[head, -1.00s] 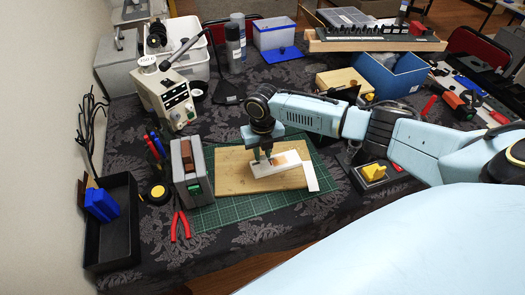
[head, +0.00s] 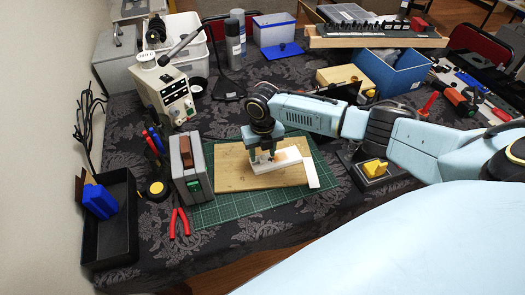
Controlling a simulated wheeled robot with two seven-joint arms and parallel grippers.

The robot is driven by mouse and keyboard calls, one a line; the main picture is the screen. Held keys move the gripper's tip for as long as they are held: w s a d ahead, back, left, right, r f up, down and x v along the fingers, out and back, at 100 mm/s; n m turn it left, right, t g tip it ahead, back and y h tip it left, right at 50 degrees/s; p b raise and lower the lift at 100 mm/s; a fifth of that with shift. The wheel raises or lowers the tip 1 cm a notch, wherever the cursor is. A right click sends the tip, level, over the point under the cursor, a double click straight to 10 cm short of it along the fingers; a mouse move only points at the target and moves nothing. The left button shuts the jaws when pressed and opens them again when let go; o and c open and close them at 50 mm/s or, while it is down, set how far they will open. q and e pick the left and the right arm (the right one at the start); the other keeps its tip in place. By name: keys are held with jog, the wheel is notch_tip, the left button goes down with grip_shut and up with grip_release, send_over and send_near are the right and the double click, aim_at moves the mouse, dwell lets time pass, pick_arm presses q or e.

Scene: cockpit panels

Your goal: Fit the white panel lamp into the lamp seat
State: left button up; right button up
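A white panel (head: 290,163) with a tan area in it lies on a wooden board (head: 235,178). The board rests on a green cutting mat (head: 235,207). My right gripper (head: 264,158) points down over the left part of the white panel, with its fingertips at or just above it. The fingers are small and dark, and I cannot tell whether they hold anything. The white lamp cannot be made out apart from the white panel, and the gripper hides part of the area around the seat. My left gripper is not in view.
A grey case (head: 190,172) stands left of the board, with red pliers (head: 179,222) in front. A black tray (head: 110,235) with a blue part is at far left. A yellow-topped block (head: 374,168) sits right of the mat. The mat's front is clear.

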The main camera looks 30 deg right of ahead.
notch_tip(320, 180, up, 13)
jog(key=p, duration=0.1)
jog(key=shift+r, duration=0.2)
dwell(0.7)
